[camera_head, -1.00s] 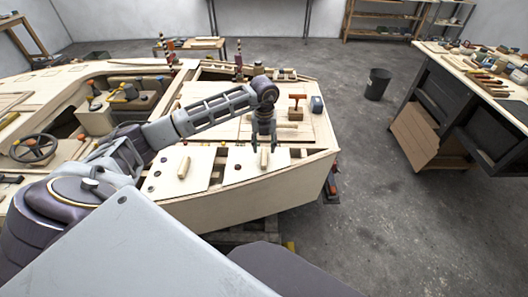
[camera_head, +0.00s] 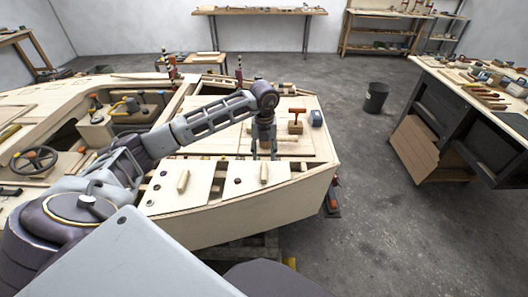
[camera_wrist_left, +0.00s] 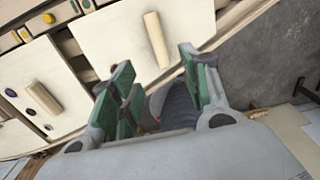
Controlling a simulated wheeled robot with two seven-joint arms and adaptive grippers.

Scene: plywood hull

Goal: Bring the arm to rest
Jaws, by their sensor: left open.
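My left arm reaches in from the left over the plywood hull (camera_head: 245,215). My left gripper (camera_head: 264,155) points down above the deck, behind two pale hatch panels with wooden handles. In the left wrist view the gripper's green-lined fingers (camera_wrist_left: 160,92) stand apart with nothing between them. One hatch panel (camera_head: 258,177) with its handle (camera_head: 264,173) is just in front of the gripper; that handle also seems to show in the left wrist view (camera_wrist_left: 156,40). The other panel's handle (camera_head: 183,181) is to the left. My right gripper is not in view.
A wooden mallet-like tool (camera_head: 296,120) and a blue-grey block (camera_head: 317,117) stand on the deck right of the gripper. A steering wheel (camera_head: 34,159) is at the left.

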